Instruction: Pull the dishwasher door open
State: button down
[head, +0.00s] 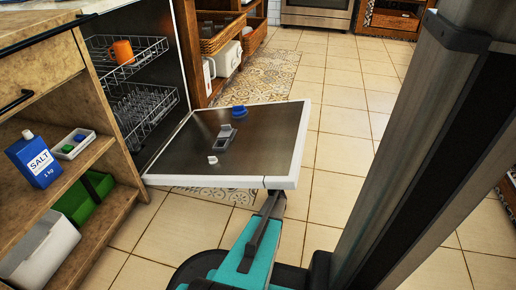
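The dishwasher door (266,150) is folded down and lies about level, its inner face up, with a white rim and a dispenser in the middle. The dishwasher's dark inside (158,52) is exposed at the upper left. It has an upper rack (140,64) with an orange mug (122,52) and a lower rack (146,106). My gripper (272,204) is at the door's outer edge, at the bottom right of the door. Its fingers are partly hidden under the rim, so I cannot tell whether they are open or touching the door.
Open wooden shelving (95,158) on the left holds a blue salt box (34,160) and a green container (88,198). Wicker baskets (222,36) stand beyond the dishwasher. The tiled floor (345,122) right of the door is clear. A patterned rug (268,78) lies beyond it.

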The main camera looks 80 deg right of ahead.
jog(key=shift+w+a+f, duration=0.1)
jog(key=shift+f, duration=0.15)
jog(key=c, duration=1.8)
grip_release()
jog(key=shift+o, duration=0.2)
jog(key=shift+r, duration=0.1)
